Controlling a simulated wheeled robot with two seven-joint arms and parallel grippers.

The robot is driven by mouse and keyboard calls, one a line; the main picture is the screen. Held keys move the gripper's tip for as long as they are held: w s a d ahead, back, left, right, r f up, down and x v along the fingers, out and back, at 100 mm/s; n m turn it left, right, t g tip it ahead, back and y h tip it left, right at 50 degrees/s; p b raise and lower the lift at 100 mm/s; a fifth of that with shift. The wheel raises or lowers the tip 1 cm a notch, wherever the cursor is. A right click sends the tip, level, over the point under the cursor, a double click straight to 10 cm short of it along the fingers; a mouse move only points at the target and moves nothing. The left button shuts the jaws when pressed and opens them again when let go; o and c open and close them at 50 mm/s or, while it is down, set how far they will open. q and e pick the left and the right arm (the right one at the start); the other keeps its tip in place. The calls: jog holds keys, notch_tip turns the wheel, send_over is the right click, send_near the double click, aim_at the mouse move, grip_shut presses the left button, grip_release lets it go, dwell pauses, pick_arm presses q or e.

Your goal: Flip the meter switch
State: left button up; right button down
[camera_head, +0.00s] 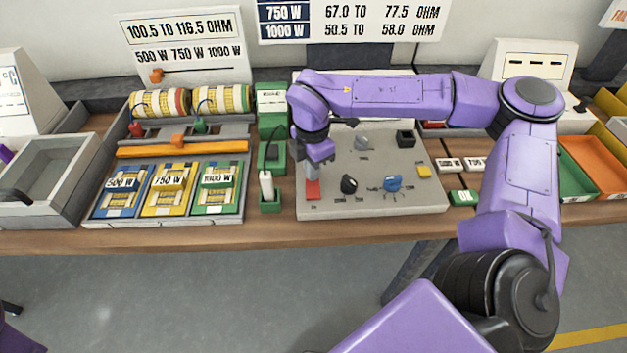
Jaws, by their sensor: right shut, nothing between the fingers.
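A grey meter panel (425,194) lies on the bench at the centre, its upper part partly behind my right arm. At its left edge is a red switch-like piece (313,191). The panel also carries a black knob (349,184), a blue knob (393,183), a grey knob (361,143) and a yellow button (424,172). My left gripper is not in view.
Left of the panel are a green holder with a white stick (267,188) and a rack of labelled wattage trays (192,222) with coils behind. A grey bin (88,165) stands at far left. Green and orange bins (594,165) are at right.

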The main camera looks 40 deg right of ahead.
jog(key=shift+f+b, duration=0.7)
jog(key=shift+f, duration=0.25)
jog(key=shift+r, duration=0.1)
notch_tip(320, 180, up, 7)
jog(key=p, duration=0.5)
dwell(0.6)
